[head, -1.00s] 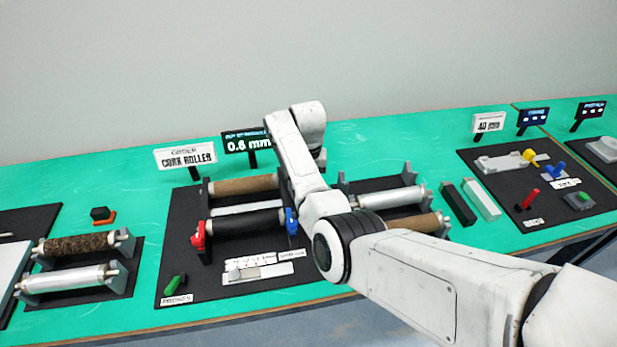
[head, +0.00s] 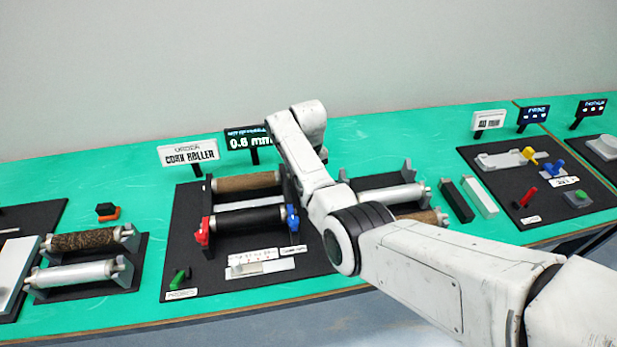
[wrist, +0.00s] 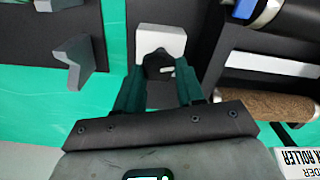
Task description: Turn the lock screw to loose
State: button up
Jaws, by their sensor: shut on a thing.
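In the wrist view my gripper (wrist: 159,80) has its two teal fingers on either side of a dark knob with a small pale mark, which looks like the lock screw (wrist: 153,62). The fingers are shut on it. A white block (wrist: 161,37) is just beyond the knob. Which way the screw is turned, and what its end positions are, I cannot tell. In the head view my own arm hides the gripper and the screw.
Left of my arm, a dark board holds a cork roller (head: 247,182) and a black roller (head: 250,218) with a red lever (head: 202,232) and a blue lever (head: 292,218). A grey bracket (wrist: 76,58) is near the fingers. Signs stand behind the board.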

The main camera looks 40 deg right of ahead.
jog(key=shift+r, duration=0.1)
jog(key=o, duration=1)
jog(key=shift+o, duration=0.2)
notch_tip(320, 180, up, 11)
jog(key=b, duration=0.1)
dwell(0.5)
